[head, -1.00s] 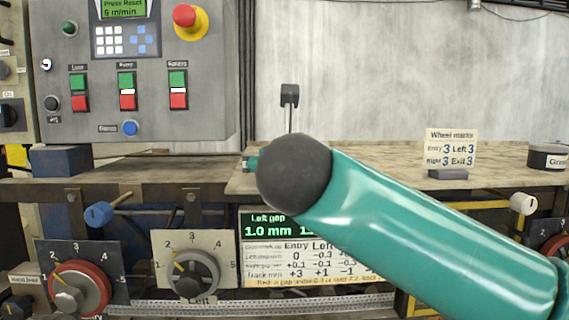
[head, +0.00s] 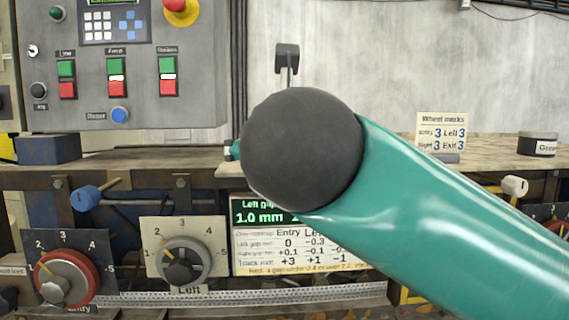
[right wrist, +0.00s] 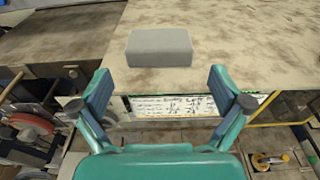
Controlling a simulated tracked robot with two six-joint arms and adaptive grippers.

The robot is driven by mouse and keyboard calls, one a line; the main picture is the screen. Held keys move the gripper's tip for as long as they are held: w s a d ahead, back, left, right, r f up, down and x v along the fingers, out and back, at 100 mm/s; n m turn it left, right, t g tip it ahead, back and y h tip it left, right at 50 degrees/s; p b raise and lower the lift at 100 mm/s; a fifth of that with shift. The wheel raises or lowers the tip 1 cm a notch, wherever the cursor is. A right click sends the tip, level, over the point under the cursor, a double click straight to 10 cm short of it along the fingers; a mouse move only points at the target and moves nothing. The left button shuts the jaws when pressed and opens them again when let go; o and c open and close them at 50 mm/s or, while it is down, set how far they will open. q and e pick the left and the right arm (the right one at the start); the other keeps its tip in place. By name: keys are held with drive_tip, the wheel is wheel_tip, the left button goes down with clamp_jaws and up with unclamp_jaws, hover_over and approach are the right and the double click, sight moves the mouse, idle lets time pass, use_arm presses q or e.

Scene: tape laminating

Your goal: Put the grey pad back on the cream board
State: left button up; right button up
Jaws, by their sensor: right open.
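The grey pad (right wrist: 158,47) is a flat-topped block lying on a stained, pale cream-beige board (right wrist: 225,40) near its front edge, in the right wrist view. My right gripper (right wrist: 159,77) is open and empty, its two fingers apart on the near side of the pad and not touching it. In the head view the cream-beige board (head: 395,160) shows behind my right arm. There the arm's dark round joint hides the pad and most of the gripper. My left gripper is in neither view.
A control panel (head: 120,60) stands at the left. A wheel-marks card (head: 441,130) and a round grease tin (head: 538,145) stand on the bench at the right. Dials (head: 183,260) and a gap display (head: 262,212) are below the front edge. A dark post (head: 287,58) rises behind.

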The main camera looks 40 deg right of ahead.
drive_tip(key=b+v, duration=0.1)
drive_tip(key=v, duration=0.8)
